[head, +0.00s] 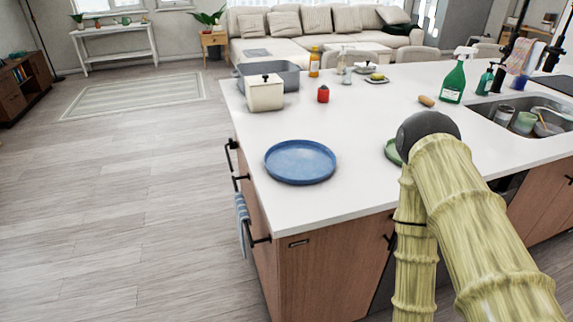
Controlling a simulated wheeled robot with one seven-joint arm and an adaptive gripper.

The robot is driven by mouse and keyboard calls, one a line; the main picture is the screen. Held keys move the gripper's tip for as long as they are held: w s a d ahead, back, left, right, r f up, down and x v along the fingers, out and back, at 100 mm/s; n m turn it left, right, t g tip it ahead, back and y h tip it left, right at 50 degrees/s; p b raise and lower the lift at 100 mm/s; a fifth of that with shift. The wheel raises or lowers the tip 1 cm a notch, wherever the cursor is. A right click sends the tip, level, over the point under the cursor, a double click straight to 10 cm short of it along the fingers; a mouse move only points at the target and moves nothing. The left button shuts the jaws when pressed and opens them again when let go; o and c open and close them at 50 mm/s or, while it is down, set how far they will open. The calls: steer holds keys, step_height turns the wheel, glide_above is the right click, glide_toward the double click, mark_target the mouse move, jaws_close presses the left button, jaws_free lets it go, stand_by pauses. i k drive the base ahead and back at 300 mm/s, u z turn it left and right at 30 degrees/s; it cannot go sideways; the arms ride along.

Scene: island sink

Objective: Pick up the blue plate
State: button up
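The blue plate (300,161) lies flat on the white island top, close to its front left corner. It is round with a raised rim, and nothing is on it. In the head view my arm comes up from the lower right, to the right of the plate and apart from it. My gripper is not visible in this view. A green round item (392,152) is partly hidden behind my arm.
On the island top (350,125) are a white canister (264,93), a grey basin (284,75), a small red jar (323,94) and a green spray bottle (453,82). A sink (525,115) is at the right. The counter around the plate is clear.

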mark_target(300, 162)
steer(key=u, duration=2.2)
steer(key=k, duration=0.65)
steer(key=z, duration=1.1)
